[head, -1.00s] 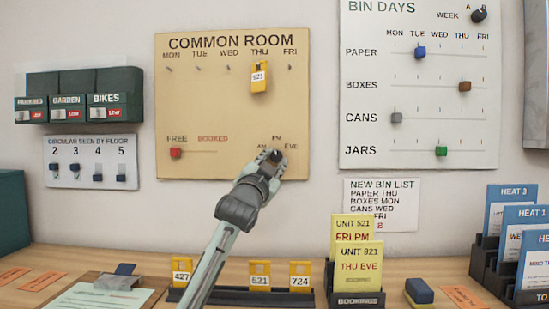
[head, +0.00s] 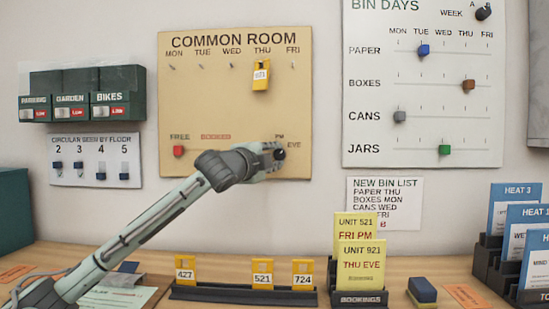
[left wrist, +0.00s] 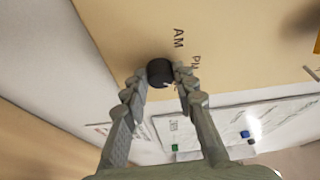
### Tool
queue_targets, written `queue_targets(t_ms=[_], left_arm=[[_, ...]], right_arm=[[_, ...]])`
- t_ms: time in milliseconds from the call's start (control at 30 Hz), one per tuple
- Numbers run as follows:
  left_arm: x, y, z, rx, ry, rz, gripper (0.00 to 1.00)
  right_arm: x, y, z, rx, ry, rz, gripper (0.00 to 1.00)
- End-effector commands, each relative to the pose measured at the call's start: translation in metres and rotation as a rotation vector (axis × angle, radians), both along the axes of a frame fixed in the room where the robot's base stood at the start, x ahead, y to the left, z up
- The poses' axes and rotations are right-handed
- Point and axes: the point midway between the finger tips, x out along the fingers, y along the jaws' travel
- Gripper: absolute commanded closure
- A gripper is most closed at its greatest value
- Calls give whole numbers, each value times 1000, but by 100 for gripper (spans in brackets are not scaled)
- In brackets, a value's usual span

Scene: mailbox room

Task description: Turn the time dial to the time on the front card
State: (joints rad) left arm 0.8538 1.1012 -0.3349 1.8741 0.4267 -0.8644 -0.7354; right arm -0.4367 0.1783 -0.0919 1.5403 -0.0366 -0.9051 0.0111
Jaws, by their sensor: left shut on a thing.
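The time dial (head: 279,154) is a dark round knob at the lower right of the tan COMMON ROOM board (head: 190,100), with PM above it and EVE to its right. My left gripper (head: 268,153) reaches it from the left and is shut on it. In the left wrist view the dial (left wrist: 160,72) sits between the fingertips, beside the AM and PM marks. Where its pointer aims is hard to tell. The front card (head: 360,265) is yellow and reads UNIT 921, THU EVE. It stands in the BOOKINGS holder (head: 358,299). My right gripper is not in view.
Another yellow card (head: 355,222), UNIT 521 FRI PM, stands behind the front card. A yellow tag (head: 261,76) hangs under THU. A red slider (head: 179,151) is at FREE. Tags 427, 521 and 724 stand in a black rack (head: 240,295) below the board.

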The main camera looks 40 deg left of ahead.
Motion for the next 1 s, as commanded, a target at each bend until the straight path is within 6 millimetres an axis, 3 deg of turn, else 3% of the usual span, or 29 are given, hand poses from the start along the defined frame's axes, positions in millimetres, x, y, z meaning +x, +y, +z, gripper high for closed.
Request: queue_targets(t_ms=[767,800,933,1000], left_arm=[[0,-1,1,86,53,-2,100],[0,-1,1,86,53,-2,69],[0,-1,1,85,53,-2,53],[0,-1,1,85,52,-1,52]], right_arm=[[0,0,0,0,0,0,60],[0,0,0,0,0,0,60],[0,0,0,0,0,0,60],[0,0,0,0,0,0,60]])
